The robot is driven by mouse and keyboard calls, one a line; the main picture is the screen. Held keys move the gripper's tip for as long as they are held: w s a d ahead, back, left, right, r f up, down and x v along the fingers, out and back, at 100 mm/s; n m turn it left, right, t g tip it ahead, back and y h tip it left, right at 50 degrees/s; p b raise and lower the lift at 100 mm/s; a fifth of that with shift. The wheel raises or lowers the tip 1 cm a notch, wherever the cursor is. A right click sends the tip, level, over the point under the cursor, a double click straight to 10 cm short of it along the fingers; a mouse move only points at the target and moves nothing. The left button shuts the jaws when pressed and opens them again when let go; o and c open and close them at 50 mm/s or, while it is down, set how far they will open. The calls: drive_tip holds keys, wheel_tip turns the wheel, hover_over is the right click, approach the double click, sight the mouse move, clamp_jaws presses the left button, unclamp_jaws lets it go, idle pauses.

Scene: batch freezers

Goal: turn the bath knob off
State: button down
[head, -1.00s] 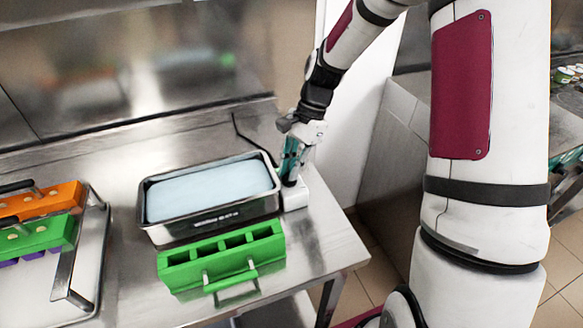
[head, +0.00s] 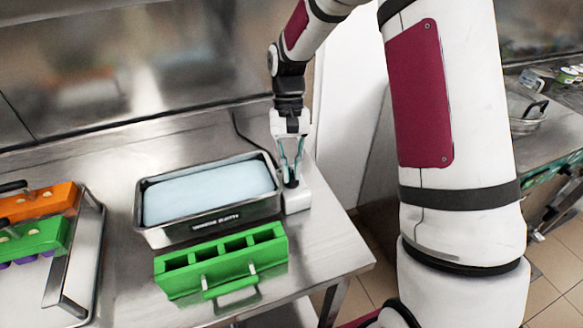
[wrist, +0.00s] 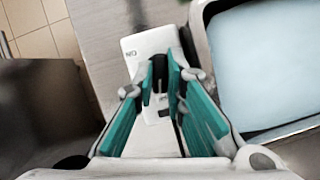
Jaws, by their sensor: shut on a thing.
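The steel bath (head: 178,236) holds pale blue liquid and stands on the steel table. A white control box (head: 298,203) sits against its right end and carries the black bath knob (head: 291,184). My gripper (head: 291,176) points down over the box, its teal fingers on either side of the knob. In the wrist view, the fingertips (wrist: 162,70) are shut on the black knob (wrist: 158,84), and part of the box marking "ON" shows on the white box (wrist: 148,42). The fingers hide part of the knob's sides. The bath's rim (wrist: 204,62) is close beside the right finger.
A green mould (head: 220,262) with a handle stands in front of the bath. A steel tray (head: 85,262) with orange (head: 40,203) and green moulds (head: 35,240) is at the left. A dark cable runs behind the box. The table's right edge is close to the box.

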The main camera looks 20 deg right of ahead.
drive_tip(key=shift+s+a+f+n+h, duration=0.1)
drive_tip(key=shift+n+h, duration=0.1)
drive_tip(key=shift+n, duration=0.3)
drive_tip(key=shift+s+d+f+n+h, duration=0.1)
drive_tip(key=shift+n+h, duration=0.1)
drive_tip(key=shift+n, duration=0.3)
drive_tip(key=shift+a+f+n+h, duration=0.1)
drive_tip(key=shift+n+h, duration=0.1)
drive_tip(key=shift+n, duration=0.3)
drive_tip(key=c, duration=1.6)
unclamp_jaws()
drive_tip(key=shift+c, duration=0.2)
drive_tip(key=shift+r, duration=0.1)
drive_tip(key=shift+w+r, duration=0.1)
drive_tip(key=v, duration=1.1)
drive_tip(key=shift+w+r, duration=0.3)
drive_tip(key=shift+w, duration=0.05)
